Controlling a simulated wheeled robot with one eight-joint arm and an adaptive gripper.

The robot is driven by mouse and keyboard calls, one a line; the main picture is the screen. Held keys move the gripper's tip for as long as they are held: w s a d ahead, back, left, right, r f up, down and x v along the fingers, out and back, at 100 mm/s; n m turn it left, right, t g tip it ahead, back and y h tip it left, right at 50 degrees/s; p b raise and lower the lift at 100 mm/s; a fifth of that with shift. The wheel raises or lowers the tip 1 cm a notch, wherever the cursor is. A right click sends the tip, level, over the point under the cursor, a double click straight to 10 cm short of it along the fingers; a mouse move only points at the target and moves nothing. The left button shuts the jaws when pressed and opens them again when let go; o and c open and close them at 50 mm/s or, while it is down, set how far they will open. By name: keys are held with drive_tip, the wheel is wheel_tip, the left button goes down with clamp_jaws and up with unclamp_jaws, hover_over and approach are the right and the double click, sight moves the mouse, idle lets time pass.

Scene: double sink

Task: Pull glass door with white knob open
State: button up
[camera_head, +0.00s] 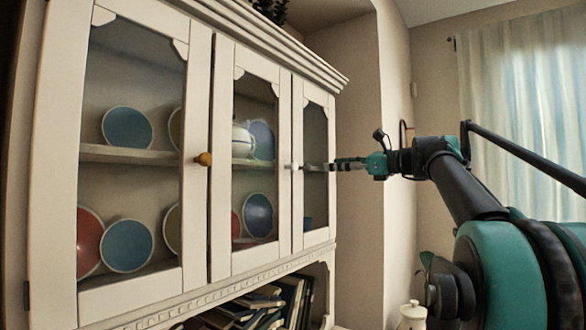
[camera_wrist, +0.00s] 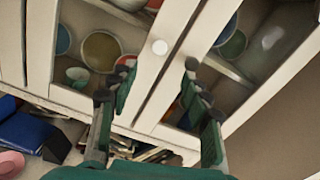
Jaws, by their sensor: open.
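The white knob (camera_head: 294,166) sits on the pale frame between the middle and right glass doors of a white cabinet. I cannot tell for sure which door carries it. The right glass door (camera_head: 316,165) looks shut. My gripper (camera_head: 333,165) is in front of the right door, to the right of the knob at about its height. In the wrist view, my gripper (camera_wrist: 158,76) is open and empty, with its fingers spread on either side of the frame. The white knob (camera_wrist: 159,47) shows between and just beyond the fingertips, apart from them.
Bowls and plates stand on shelves behind the glass. Books (camera_head: 265,300) lie and stand on the open shelf below. A wall and curtain (camera_head: 525,110) are at the right.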

sight(296, 166)
drive_tip(key=x, duration=1.5)
drive_tip(key=shift+w+a+f, duration=0.1)
drive_tip(key=shift+w+a, duration=0.1)
drive_tip(key=shift+a, duration=0.15)
clamp_jaws()
